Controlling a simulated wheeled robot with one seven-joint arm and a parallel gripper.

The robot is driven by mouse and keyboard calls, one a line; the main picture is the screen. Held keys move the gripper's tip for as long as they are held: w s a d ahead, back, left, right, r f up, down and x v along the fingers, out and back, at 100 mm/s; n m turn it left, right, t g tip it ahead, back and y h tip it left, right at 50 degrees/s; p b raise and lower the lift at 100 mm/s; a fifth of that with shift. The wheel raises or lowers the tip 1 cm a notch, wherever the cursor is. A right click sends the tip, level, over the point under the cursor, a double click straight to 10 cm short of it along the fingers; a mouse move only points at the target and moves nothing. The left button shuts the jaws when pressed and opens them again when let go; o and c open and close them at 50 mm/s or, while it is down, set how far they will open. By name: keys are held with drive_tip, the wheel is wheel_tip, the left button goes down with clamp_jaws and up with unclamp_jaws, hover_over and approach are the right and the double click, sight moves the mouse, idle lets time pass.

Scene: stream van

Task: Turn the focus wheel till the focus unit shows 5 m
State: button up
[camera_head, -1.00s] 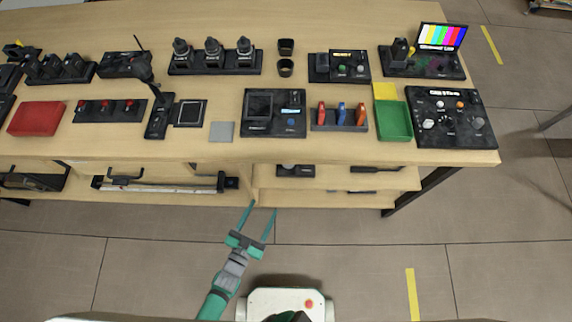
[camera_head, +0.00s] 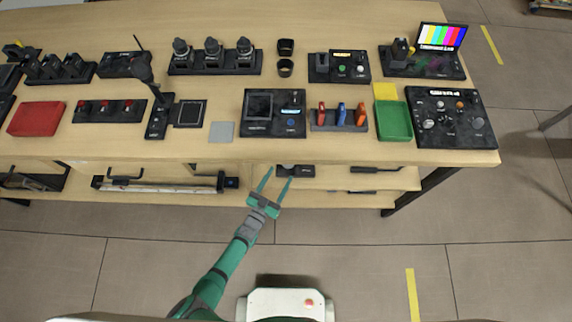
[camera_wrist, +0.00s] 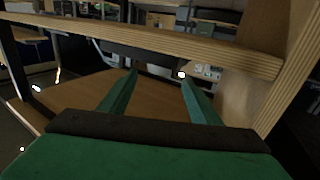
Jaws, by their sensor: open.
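My gripper (camera_head: 276,176) is open and empty, in front of the workbench's front edge, low near the shelf opening. Its two green fingers (camera_wrist: 159,77) point forward in the wrist view, with nothing between them. I cannot read which device is the focus unit or which knob is the focus wheel. A black unit with a dark screen, small lit display and blue knob (camera_head: 272,113) stands on the bench beyond my gripper. A black panel with several knobs and a lit display (camera_head: 450,118) stands at the right end. Another unit with a lit display (camera_head: 339,66) stands behind. The displays are too small to read.
The wooden bench (camera_head: 330,152) has a lower shelf (camera_head: 325,184) holding dark items. A green tray (camera_head: 408,123), a row of red, blue and orange handles (camera_head: 340,117) and a grey square (camera_head: 222,131) lie near the front edge. The floor in front is clear.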

sight(285, 166)
drive_tip(key=shift+x, duration=3.3)
drive_tip(key=c, duration=1.1)
drive_tip(key=shift+o, duration=0.2)
drive_tip(key=shift+a+m+g+h, duration=0.1)
drive_tip(key=shift+m+g+h, duration=0.25)
drive_tip(key=shift+h, duration=0.25)
drive_tip(key=o, duration=1.1)
drive_tip(key=shift+c, duration=0.2)
